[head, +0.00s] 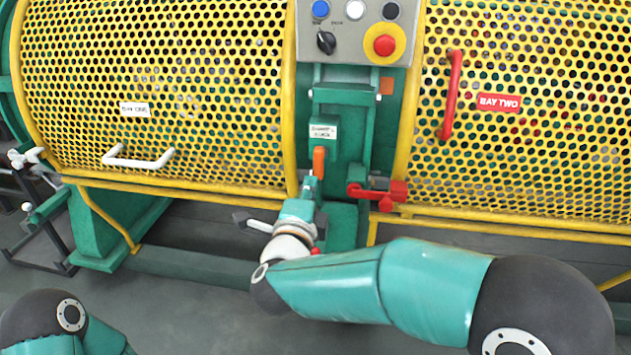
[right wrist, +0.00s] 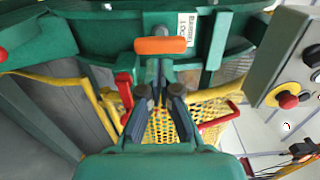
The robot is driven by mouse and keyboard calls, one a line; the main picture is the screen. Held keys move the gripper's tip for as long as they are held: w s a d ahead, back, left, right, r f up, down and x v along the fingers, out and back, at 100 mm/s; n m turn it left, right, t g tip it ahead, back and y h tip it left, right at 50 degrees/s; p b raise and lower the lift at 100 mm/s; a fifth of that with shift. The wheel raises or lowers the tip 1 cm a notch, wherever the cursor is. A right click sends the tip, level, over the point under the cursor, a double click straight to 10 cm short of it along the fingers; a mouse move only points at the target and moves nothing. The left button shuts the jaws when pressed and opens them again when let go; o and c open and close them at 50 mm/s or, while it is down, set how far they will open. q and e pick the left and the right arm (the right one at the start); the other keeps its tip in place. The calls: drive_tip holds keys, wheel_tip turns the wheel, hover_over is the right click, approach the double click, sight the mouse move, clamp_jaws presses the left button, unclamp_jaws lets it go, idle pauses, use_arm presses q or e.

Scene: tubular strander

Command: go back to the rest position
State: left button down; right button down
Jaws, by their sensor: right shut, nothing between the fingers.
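My right gripper (head: 309,188) is in front of the machine's central green column, just below an orange handle (head: 319,160). In the right wrist view, its fingers (right wrist: 158,92) are shut with nothing between them. The orange handle (right wrist: 160,45) lies beyond the fingertips there, and I see no grip on it. My left arm shows only as a dark joint and teal link at the lower left of the head view. My left gripper is outside both views.
Yellow perforated guards stand either side: bay one (head: 150,90) with a white handle (head: 138,158), bay two (head: 530,110) with a red handle (head: 452,95). A red latch (head: 378,194) sits right of my gripper. The control panel (head: 353,30) is above. Floor in front is clear.

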drive_tip(key=p+v, duration=0.1)
drive_tip(key=v, duration=0.8)
drive_tip(key=w+d+f+n+g+h, duration=0.1)
drive_tip(key=w+d+f+g, duration=0.15)
drive_tip(key=d+f, duration=0.8)
drive_tip(key=w+d+f+g+h, duration=0.1)
drive_tip(key=w+d+f+g, duration=0.15)
drive_tip(key=d+f, duration=0.75)
drive_tip(key=s+a+f+n+g+y, duration=0.1)
drive_tip(key=s+f+n+g+y, duration=0.25)
drive_tip(key=s+f, duration=0.55)
drive_tip(key=s+f+n+g+y, duration=0.3)
drive_tip(key=s+f+n, duration=0.15)
drive_tip(key=f, duration=0.85)
drive_tip(key=s+a+f+n+g+y+p, duration=0.1)
drive_tip(key=s+a+n+g+y, duration=0.15)
drive_tip(key=s+a+n, duration=0.35)
drive_tip(key=s+a+n+g+y, duration=0.2)
drive_tip(key=s+a+n+g, duration=0.15)
drive_tip(key=s, duration=0.35)
wheel_tip(320, 180, up, 35)
drive_tip(key=p, duration=3.5)
drive_tip(key=shift+d+t, duration=0.35)
